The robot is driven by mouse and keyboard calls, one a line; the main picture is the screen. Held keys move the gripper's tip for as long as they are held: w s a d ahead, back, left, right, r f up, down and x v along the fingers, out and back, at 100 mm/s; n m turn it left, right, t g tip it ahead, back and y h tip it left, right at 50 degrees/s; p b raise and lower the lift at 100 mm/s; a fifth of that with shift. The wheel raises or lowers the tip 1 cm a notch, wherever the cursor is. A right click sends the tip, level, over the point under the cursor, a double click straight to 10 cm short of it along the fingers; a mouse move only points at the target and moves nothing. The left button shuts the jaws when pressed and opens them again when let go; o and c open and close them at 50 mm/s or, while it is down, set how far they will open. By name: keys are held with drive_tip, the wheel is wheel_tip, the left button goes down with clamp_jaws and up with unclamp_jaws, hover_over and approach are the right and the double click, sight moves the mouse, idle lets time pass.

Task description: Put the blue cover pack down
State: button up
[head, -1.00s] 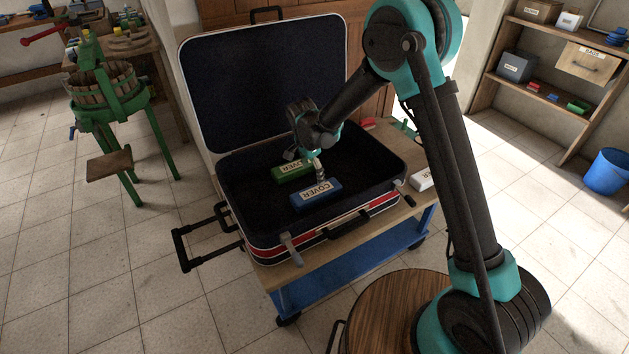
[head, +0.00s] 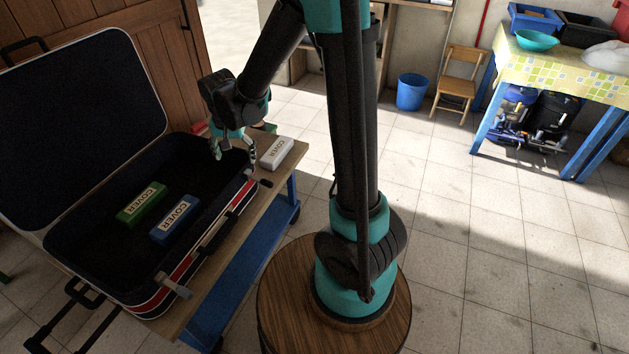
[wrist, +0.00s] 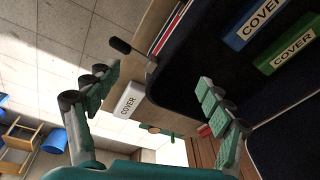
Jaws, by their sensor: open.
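The blue cover pack (head: 175,220) lies flat inside the open suitcase (head: 228,200), beside the green cover pack (head: 141,203). In the wrist view the blue pack (wrist: 254,22) is at the upper right, next to the green one (wrist: 287,50). A white cover pack (head: 276,152) lies on the wooden bench top, outside the suitcase's right end; it also shows in the wrist view (wrist: 127,103). My gripper (head: 234,152) is open and empty above the suitcase's right end, apart from all the packs. Its spread fingers (wrist: 160,92) frame the view toward the white pack.
The suitcase lid (head: 75,120) stands raised at the left. The suitcase rests on a wooden-topped blue trolley (head: 245,240). A blue bucket (head: 411,92) and a wooden chair (head: 460,78) stand at the back.

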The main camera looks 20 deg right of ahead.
drive_tip(key=s+d+n+t, duration=0.2)
drive_tip(key=s+d+n, duration=0.2)
drive_tip(key=s+d, duration=1.2)
drive_tip(key=d+f, duration=0.1)
drive_tip(key=d, duration=0.3)
drive_tip(key=shift+s, duration=0.35)
drive_tip(key=shift+c, duration=0.3)
